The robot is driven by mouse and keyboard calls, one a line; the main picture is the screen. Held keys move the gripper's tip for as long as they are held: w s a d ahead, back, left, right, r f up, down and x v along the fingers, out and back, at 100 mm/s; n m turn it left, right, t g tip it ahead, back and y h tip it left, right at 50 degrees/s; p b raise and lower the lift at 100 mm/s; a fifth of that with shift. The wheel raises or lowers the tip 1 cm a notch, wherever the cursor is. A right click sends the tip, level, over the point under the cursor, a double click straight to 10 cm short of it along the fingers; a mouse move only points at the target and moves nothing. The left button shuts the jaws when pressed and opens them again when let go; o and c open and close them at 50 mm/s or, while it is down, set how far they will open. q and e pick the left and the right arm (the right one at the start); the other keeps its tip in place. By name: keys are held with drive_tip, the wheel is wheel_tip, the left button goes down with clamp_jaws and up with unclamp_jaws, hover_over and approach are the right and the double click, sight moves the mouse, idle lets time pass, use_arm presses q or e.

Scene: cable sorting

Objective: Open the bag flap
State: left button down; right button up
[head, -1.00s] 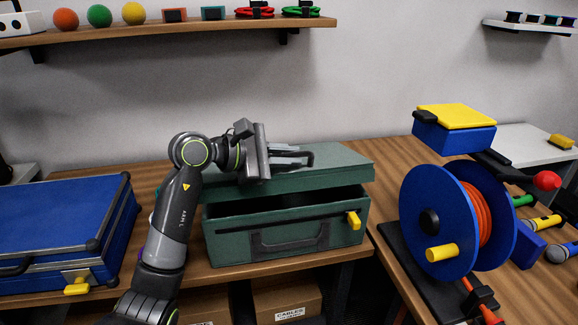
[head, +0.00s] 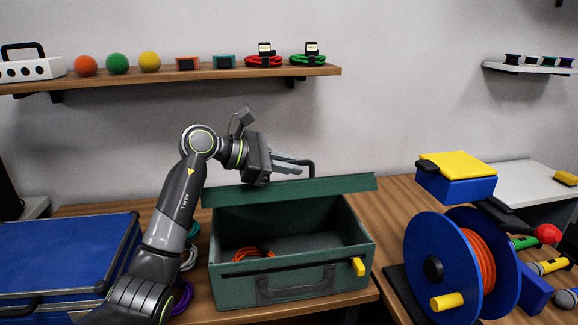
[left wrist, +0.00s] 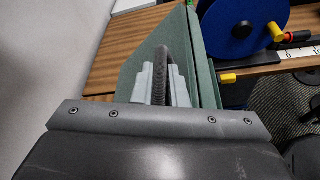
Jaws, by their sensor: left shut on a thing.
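The green bag (head: 290,284) stands on the wooden table in the head view. Its flap (head: 335,187) is raised and tilted up at the back, seen nearly edge-on. Inside the open bag lies a coiled orange cable (head: 250,253). My left gripper (head: 300,163) is at the flap's upper side, shut on the dark flap handle (left wrist: 171,72), which shows between the fingers in the left wrist view. The flap also shows there as a green panel (left wrist: 140,75). A yellow latch (head: 358,267) is on the bag's front right. My right gripper is not in view.
A blue case (head: 60,255) lies at the left. Several coiled cables (head: 188,260) lie between it and the bag. A blue reel with orange cable (head: 435,265) stands at the right. A wall shelf (head: 200,74) hangs above the arm.

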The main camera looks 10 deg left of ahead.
use_arm(q)
drive_tip(key=c, duration=1.7)
unclamp_jaws()
drive_tip(key=shift+a, duration=0.1)
drive_tip(key=b+v, duration=0.3)
drive_tip(key=v, duration=1.3)
drive_tip(key=shift+a+f, duration=0.1)
drive_tip(key=shift+s+a+r, duration=0.25)
drive_tip(key=shift+s+a, duration=0.05)
drive_tip(key=shift+a, duration=0.15)
